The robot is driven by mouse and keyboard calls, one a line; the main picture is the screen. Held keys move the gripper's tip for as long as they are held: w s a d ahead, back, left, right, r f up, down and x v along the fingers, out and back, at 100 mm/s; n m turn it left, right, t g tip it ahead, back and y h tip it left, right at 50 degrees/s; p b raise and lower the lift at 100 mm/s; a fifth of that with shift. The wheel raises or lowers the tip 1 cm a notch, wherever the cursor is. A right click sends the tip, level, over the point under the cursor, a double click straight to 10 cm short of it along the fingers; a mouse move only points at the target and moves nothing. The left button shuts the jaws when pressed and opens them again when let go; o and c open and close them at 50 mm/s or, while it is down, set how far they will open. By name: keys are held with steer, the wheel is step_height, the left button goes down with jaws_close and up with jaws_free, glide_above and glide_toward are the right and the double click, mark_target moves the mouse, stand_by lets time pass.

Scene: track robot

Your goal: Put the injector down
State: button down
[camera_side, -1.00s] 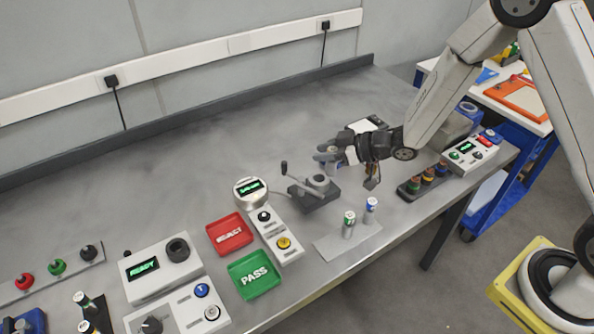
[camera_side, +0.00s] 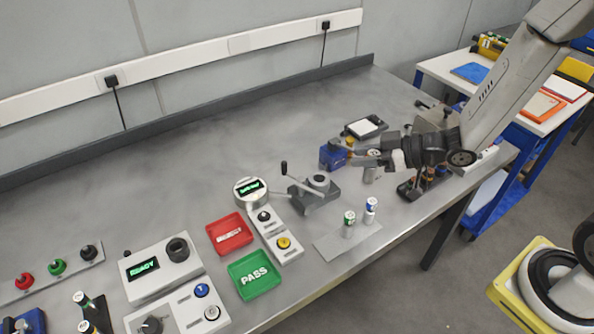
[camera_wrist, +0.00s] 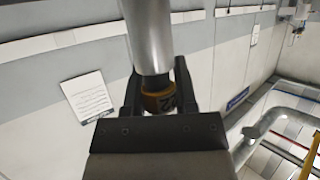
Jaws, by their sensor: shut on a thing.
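In the wrist view my gripper (camera_wrist: 155,92) is shut around an orange-brown band with dark lettering. A silver cylinder (camera_wrist: 150,35) rises from that band toward the top of the picture; this looks like the injector. In the side view my gripper (camera_side: 345,153) is level above the table's right part, pointing left. Two small silver cylinders, one green-banded (camera_side: 349,224) and one blue-banded (camera_side: 371,210), stand upright on a grey mat (camera_side: 330,242).
A blue block (camera_side: 331,158) is beside my fingertips. A grey device with a lever (camera_side: 314,197) stands left of my gripper. A red tray (camera_side: 229,247) and green PASS tray (camera_side: 255,290) lie farther left. A rack (camera_side: 408,192) is below my wrist.

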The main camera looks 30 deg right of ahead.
steer(key=shift+w+d, duration=0.1)
stand_by(0.6)
steer(key=w+d+r+m+t+h, duration=0.1)
steer(key=w+d+m+t+h, duration=0.2)
steer(key=d+m+h, duration=0.4)
steer(key=shift+w+r+m+h, duration=0.2)
steer(key=shift+w+m+h, duration=0.2)
steer(key=shift+w+h, duration=0.4)
steer(key=shift+a, duration=0.1)
steer(key=s+a+f+n+g+y, duration=0.1)
steer(key=s+a+n+g+y, duration=0.1)
steer(key=s+a+n+y, duration=0.2)
steer(key=shift+s+a+f+n+g+y, duration=0.2)
steer(key=shift+s+a+n+g+y, duration=0.2)
steer(key=shift+a+n+y, duration=1.45)
steer(key=shift+w+d+y, duration=0.15)
steer(key=shift+d+y, duration=0.2)
steer(key=shift+y, duration=0.2)
